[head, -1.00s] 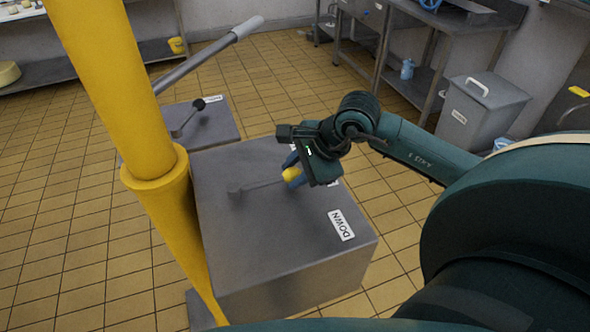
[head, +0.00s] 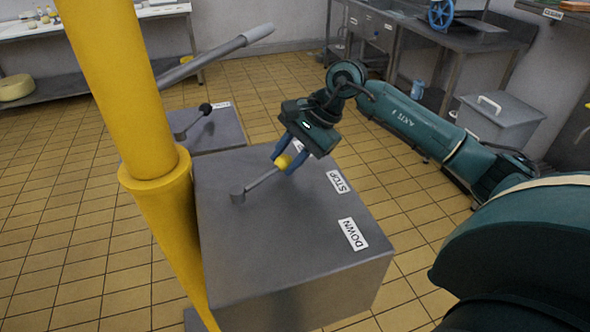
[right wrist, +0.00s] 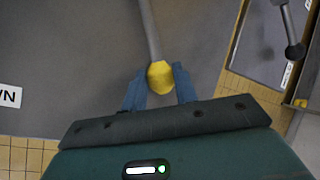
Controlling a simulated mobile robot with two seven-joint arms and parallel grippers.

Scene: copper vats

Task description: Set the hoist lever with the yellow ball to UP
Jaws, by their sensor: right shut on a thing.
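The hoist lever (head: 262,180) rises from a pivot on top of a grey metal box (head: 285,235) and ends in a yellow ball (head: 283,161). My right gripper (head: 290,158) is shut on the yellow ball, with its blue fingers on either side. The right wrist view also shows the ball (right wrist: 160,77) between the fingers. The lever points beyond the STOP label (head: 339,182), on the side away from the DOWN label (head: 353,234). A third label (head: 298,146) is mostly hidden behind my gripper, and its word cannot be read. My left gripper is out of view.
A second box (head: 215,132) behind carries a lever with a black ball (head: 205,108). A thick yellow post (head: 120,80) stands close on the left. A long grey handle (head: 215,55) slants behind it. A lidded grey bin (head: 500,118) stands at the right.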

